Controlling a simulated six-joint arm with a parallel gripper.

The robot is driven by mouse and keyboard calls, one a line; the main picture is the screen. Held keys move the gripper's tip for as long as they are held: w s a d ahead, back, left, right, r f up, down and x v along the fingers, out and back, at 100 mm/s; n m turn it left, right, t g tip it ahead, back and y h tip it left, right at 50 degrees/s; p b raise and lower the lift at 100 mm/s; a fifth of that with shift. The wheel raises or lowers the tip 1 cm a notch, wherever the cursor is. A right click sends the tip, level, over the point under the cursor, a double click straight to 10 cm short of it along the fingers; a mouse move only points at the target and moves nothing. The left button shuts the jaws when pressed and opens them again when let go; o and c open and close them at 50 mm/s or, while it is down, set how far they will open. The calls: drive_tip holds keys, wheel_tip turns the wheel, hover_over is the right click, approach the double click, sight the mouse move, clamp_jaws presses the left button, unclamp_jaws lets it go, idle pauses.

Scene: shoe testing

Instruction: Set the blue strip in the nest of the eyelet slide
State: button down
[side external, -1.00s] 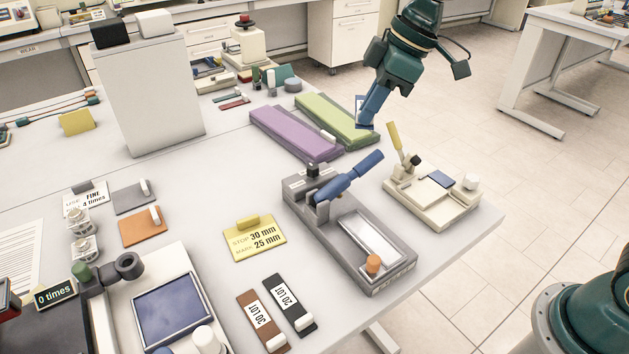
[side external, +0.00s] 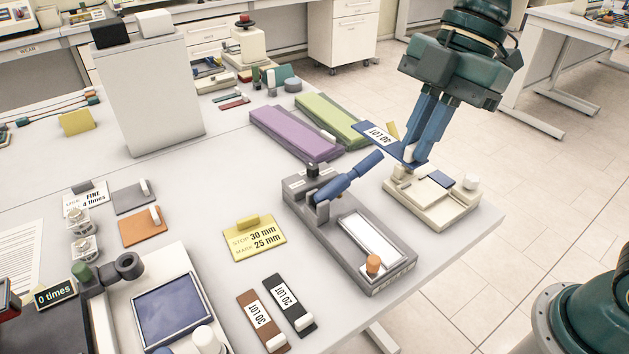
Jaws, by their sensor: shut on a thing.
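The blue strip (side external: 378,136) has a white label reading 40 LOT. The strip extends up and left from the fingers. A long grey slide fixture (side external: 378,268) with a blue handle, an orange knob and a pale rectangular recess (side external: 368,238) stands in front and to the left; its recess is empty. A cream fixture (side external: 440,212) with a blue pad lies below the gripper and is partly hidden by it. I cannot tell from labels which fixture is the eyelet slide.
Purple (side external: 295,133) and green (side external: 335,120) blocks lie behind. A brown strip (side external: 262,318) and a black strip (side external: 289,301) lie at the front, near a yellow sign (side external: 255,238) reading STOP 30 mm, MARK 25 mm. The table's right edge is close to the cream fixture.

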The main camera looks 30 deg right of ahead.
sight(385, 257)
wheel_tip(385, 257, down, 19)
drive_tip(key=shift+f, duration=0.1)
idle(0.9)
drive_tip(key=shift+f, duration=0.15)
drive_tip(key=c, duration=1.5)
unclamp_jaws()
drive_tip(key=shift+c, duration=0.2)
drive_tip(key=v, duration=1.2)
drive_tip(key=shift+r, duration=0.25)
